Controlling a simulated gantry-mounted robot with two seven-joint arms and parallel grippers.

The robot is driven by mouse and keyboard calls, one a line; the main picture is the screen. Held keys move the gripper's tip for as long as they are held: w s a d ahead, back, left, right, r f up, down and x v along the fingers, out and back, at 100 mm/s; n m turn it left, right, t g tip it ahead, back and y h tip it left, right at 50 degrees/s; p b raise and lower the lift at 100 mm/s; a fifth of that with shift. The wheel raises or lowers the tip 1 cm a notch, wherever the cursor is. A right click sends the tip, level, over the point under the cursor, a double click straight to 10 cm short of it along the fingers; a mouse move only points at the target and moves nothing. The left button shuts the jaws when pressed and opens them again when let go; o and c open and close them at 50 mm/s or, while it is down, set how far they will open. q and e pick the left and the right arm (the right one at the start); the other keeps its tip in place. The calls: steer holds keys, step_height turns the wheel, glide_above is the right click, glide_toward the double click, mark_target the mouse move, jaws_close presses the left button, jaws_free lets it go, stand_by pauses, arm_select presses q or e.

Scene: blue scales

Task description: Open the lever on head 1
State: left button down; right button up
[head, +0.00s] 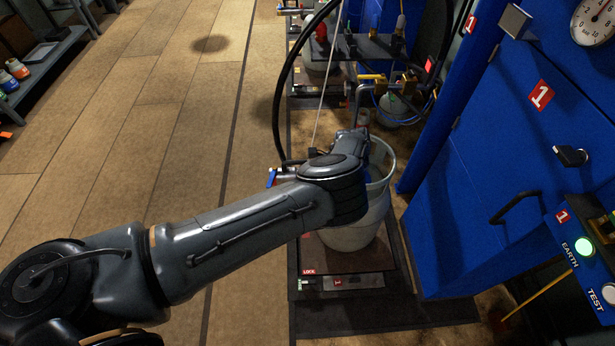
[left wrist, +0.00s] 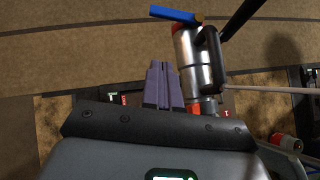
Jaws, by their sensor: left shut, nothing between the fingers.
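The blue lever (head: 271,178) shows in the head view at the left end of the silver filling head (head: 290,176), just above my left forearm. In the left wrist view, the lever (left wrist: 172,14) lies across the top of the silver head (left wrist: 194,58), beside a brass piece. My left gripper (left wrist: 162,68) has its purple fingers together and empty, left of the silver head and below the lever, apart from the lever in the picture. My wrist hides these fingers in the head view. My right gripper is in neither view.
A black hose (head: 278,95) arcs above the head. A blue cabinet (head: 475,190) closes off the right; open floor (head: 170,130) lies left, with a shelf (head: 50,58) beyond.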

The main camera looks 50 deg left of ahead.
mark_target(272, 177)
arm_select(q)
steer(key=s+a+f+b, duration=0.1)
steer(key=s+a+f, duration=0.3)
steer(key=s+a, duration=0.1)
steer(key=shift+s+a+f+b, duration=0.3)
steer(key=shift+a+f+b, duration=0.05)
steer(key=shift+a, duration=0.55)
steer(key=shift+a, duration=0.1)
